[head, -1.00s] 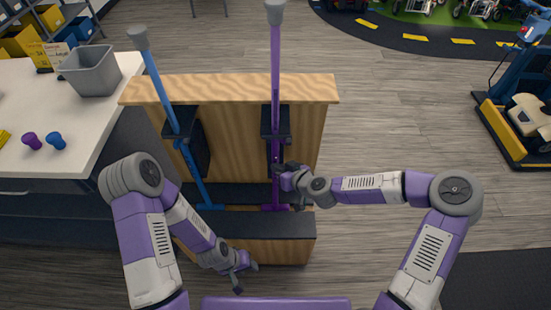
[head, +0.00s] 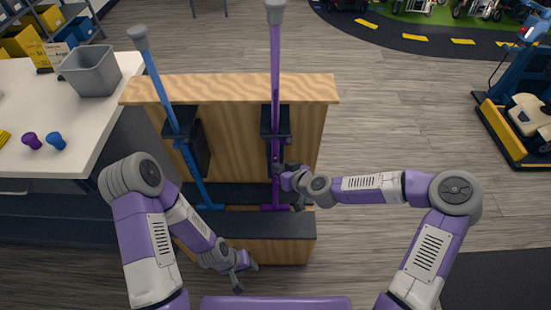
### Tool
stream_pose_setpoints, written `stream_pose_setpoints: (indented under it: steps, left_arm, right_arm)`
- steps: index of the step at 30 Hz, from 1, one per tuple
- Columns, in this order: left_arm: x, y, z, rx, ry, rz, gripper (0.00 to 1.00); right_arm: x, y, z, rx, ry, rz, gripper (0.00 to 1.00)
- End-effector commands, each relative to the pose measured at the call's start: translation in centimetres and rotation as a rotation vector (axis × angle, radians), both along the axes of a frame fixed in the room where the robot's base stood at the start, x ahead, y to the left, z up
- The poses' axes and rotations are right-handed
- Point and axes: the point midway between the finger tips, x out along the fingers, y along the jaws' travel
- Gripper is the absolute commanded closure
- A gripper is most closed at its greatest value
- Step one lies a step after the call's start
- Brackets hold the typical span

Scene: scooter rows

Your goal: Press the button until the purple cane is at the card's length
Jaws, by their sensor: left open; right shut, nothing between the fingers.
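The purple cane (head: 275,75) stands upright in the right black holder of a wooden stand (head: 230,90), its grey top above the board. The blue cane (head: 157,85) stands tilted in the left holder. My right gripper (head: 279,169) is shut at the purple cane's lower shaft, with nothing between its fingers; I cannot tell whether it touches the shaft. The button is not distinguishable, perhaps hidden by the gripper. My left gripper (head: 240,280) is open and empty, low in front of the stand. Small yellow cards (head: 58,52) stand at the table's back; their writing is too small to read.
A white table (head: 80,130) at the left holds a grey bin (head: 90,70), a purple peg (head: 32,141) and a blue peg (head: 56,141). A blue and yellow machine (head: 515,110) stands at the right. The wooden floor between it and the stand is clear.

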Motion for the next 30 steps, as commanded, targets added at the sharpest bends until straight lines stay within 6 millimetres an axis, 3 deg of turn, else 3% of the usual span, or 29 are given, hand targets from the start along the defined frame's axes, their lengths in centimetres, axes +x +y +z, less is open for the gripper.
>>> stream_pose_setpoints:
  steps: [30]
  left_arm:
    - [0.0,0.0,-0.4,0.000,0.000,0.000,0.57]
  right_arm:
    - [1.3,0.1,0.0,-0.001,-0.001,0.001,1.00]
